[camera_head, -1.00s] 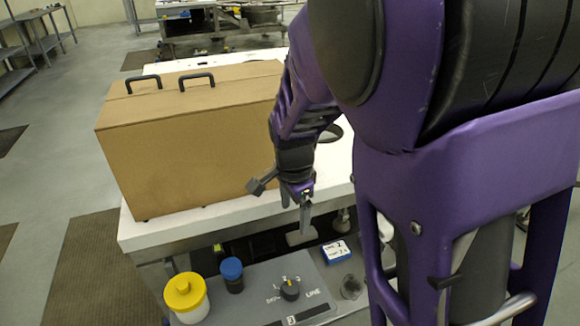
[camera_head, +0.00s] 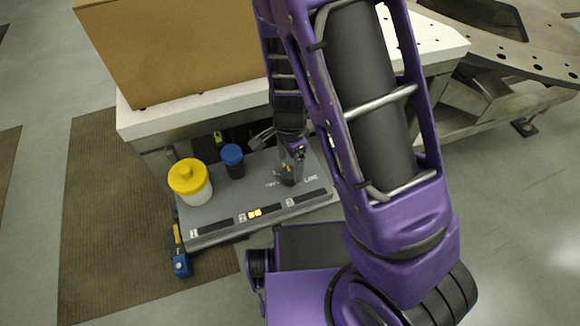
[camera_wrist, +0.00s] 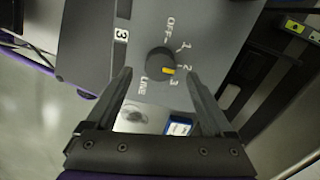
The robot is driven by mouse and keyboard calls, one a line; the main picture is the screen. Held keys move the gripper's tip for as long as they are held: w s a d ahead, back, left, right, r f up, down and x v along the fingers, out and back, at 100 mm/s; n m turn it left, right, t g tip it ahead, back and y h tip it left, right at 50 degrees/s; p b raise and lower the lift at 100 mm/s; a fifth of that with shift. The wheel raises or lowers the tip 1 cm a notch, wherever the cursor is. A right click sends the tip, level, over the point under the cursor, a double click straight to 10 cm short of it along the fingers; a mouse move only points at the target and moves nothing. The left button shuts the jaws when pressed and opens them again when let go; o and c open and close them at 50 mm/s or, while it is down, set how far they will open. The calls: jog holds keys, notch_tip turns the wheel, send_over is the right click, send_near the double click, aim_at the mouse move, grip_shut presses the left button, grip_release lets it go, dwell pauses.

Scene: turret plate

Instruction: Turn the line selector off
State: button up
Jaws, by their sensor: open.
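The line selector is a round dark knob (camera_wrist: 160,62) with a yellow pointer mark on a grey panel (camera_wrist: 118,75). Printed around it are OFF, 1, 2, 3 and LINE. The pointer faces the side of 2 and 3, away from OFF; I cannot tell exactly which number it meets. My gripper (camera_wrist: 157,76) is open and empty in the wrist view, with one finger on each side of the knob. Contact does not show. In the head view my gripper (camera_head: 297,155) hangs over the panel's right part, at the knob (camera_head: 288,175), which it partly hides.
A yellow-lidded jar (camera_head: 189,180) and a blue-lidded dark jar (camera_head: 232,160) stand on the panel's left. A blue-and-white box (camera_wrist: 179,127) shows between my fingers. A white table with a cardboard box (camera_head: 180,50) stands behind. Numbered dark strips run along the front edge.

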aim_at(290, 172)
jog(key=shift+f, duration=1.55)
jog(key=c, duration=1.4)
jog(key=shift+o, duration=0.2)
